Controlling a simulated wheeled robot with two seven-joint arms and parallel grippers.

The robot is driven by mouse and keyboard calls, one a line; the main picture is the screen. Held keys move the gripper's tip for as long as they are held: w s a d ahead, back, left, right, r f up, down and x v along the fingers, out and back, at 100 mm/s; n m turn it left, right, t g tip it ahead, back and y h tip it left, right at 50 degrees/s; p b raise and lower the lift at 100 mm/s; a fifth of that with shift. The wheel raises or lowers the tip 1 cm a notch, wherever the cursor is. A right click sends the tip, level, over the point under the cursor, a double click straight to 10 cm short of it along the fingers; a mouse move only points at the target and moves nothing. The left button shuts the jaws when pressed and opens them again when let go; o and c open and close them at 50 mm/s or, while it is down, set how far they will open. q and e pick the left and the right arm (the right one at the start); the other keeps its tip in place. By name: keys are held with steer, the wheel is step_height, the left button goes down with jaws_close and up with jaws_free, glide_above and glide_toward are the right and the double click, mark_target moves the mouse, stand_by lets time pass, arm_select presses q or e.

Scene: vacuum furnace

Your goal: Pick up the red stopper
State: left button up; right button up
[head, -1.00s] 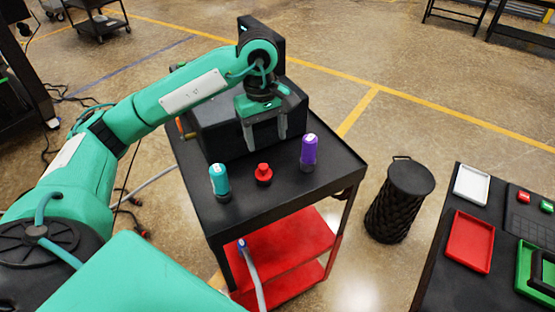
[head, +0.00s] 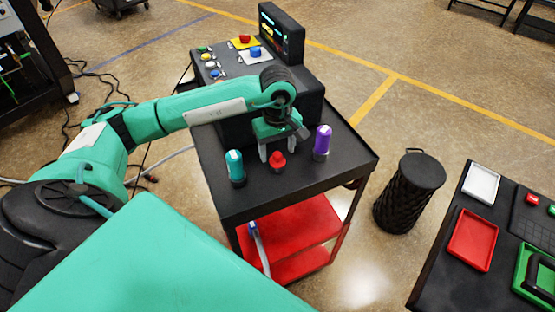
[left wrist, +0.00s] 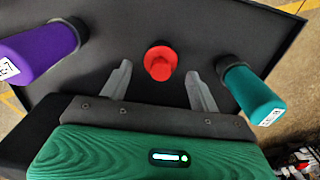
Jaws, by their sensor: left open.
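The red stopper (head: 277,161) stands on the black cart top, between a teal bottle (head: 236,167) and a purple bottle (head: 322,142). My left gripper (head: 278,158) is open and empty, just behind and above the stopper in the head view. In the left wrist view the stopper (left wrist: 160,62) lies between and just beyond the two spread fingertips (left wrist: 160,67), touching neither. The purple bottle (left wrist: 40,52) is at left and the teal bottle (left wrist: 254,95) at right there. My right gripper is not in view.
A control box with a screen (head: 283,38) and several buttons stands behind the gripper on the cart (head: 275,192). A black ribbed bin (head: 408,195) stands right of the cart. A table at far right holds a red tray (head: 473,240) and a white tray (head: 482,184).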

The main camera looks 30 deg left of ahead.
mark_target(277, 154)
arm_select(q)
step_height(277, 154, down, 3)
steer(key=shift+s+r+p, duration=0.1)
steer(key=shift+s+p, duration=0.05)
steer(key=shift+p, duration=0.6)
steer(key=shift+f, duration=0.35)
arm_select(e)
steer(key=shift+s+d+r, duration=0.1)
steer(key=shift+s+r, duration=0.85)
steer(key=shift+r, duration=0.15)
arm_select(q)
steer(key=shift+c, duration=0.2)
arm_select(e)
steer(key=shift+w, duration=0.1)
arm_select(q)
steer(key=c, duration=1)
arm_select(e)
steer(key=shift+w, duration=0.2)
arm_select(q)
steer(key=shift+r, duration=0.15)
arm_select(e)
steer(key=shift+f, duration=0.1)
